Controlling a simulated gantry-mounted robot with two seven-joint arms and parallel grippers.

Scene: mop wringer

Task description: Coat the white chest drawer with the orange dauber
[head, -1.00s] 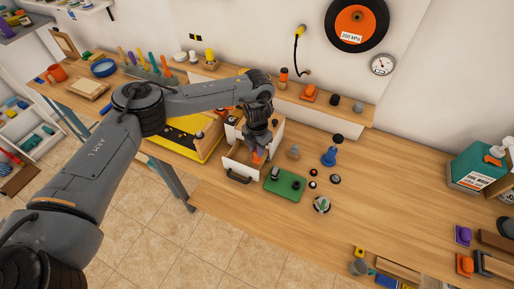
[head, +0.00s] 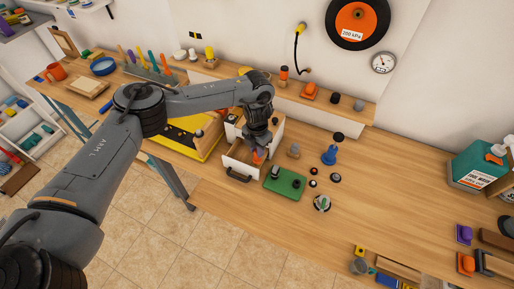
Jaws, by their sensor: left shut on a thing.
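The white chest (head: 276,131) stands on the bench near the middle of the head view. Its drawer (head: 232,164), with a white front and a dark handle, is pulled out toward the front. My left gripper (head: 258,152) points down over the open drawer. It is shut on the orange dauber (head: 258,156), of which only a small orange part shows at the fingertips. The gripper hides most of the dauber and part of the drawer's inside. I cannot tell whether the dauber touches the drawer. My right gripper is not in view.
A green tray (head: 284,192) with dark items lies just right of the drawer. A blue object (head: 329,155) and several small round pieces stand beyond it. A yellow-edged tray (head: 190,147) lies to the left. The bench's right middle is clear.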

